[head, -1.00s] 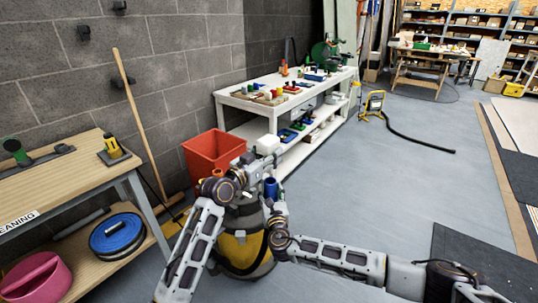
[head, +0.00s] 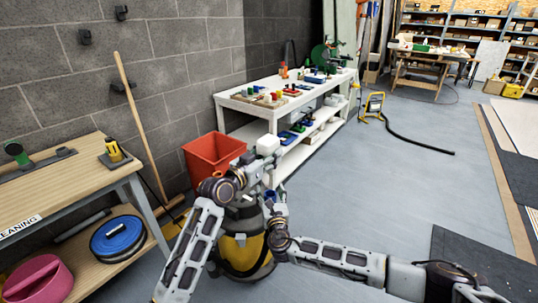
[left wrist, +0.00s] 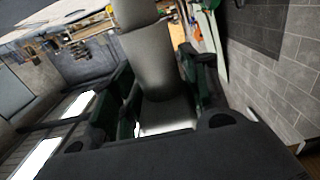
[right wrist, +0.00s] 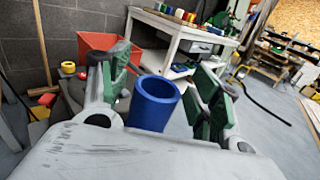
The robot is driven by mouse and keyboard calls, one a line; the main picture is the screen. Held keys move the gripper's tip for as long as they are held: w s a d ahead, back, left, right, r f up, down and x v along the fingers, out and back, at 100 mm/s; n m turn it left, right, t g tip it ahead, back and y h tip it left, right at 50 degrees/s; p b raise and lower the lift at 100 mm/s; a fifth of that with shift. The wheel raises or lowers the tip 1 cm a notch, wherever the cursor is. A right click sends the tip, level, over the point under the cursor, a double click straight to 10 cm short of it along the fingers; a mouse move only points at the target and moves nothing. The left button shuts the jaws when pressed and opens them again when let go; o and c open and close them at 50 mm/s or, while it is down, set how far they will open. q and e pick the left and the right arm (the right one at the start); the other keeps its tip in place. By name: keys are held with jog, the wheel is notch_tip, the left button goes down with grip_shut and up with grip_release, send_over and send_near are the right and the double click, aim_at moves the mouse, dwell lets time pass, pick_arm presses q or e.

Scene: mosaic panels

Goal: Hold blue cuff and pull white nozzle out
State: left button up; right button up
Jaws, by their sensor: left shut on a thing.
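The white nozzle (left wrist: 155,65) is a tapered pale piece between the fingers of my left gripper (left wrist: 160,100), which is shut on it. In the head view its white end (head: 268,144) shows beyond my left gripper (head: 262,170). The blue cuff (right wrist: 153,105) is a hollow upright ring in the right wrist view, with no nozzle visible in its open top. The fingers of my right gripper (right wrist: 165,90) stand on both sides of the cuff, with small gaps. In the head view the cuff (head: 270,195) is mostly hidden by my arms.
A yellow and grey drum (head: 246,256) stands below my grippers. A red bin (head: 213,153) and a white workbench (head: 240,102) with small parts are close behind. A wooden bench (head: 60,185) is at the left.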

jog(key=shift+o, duration=0.7)
jog(key=shift+s, duration=0.2)
jog(key=s+d, duration=0.1)
jog(key=s, duration=1)
jog(key=shift+s+d, duration=0.25)
jog(key=shift+d, duration=0.15)
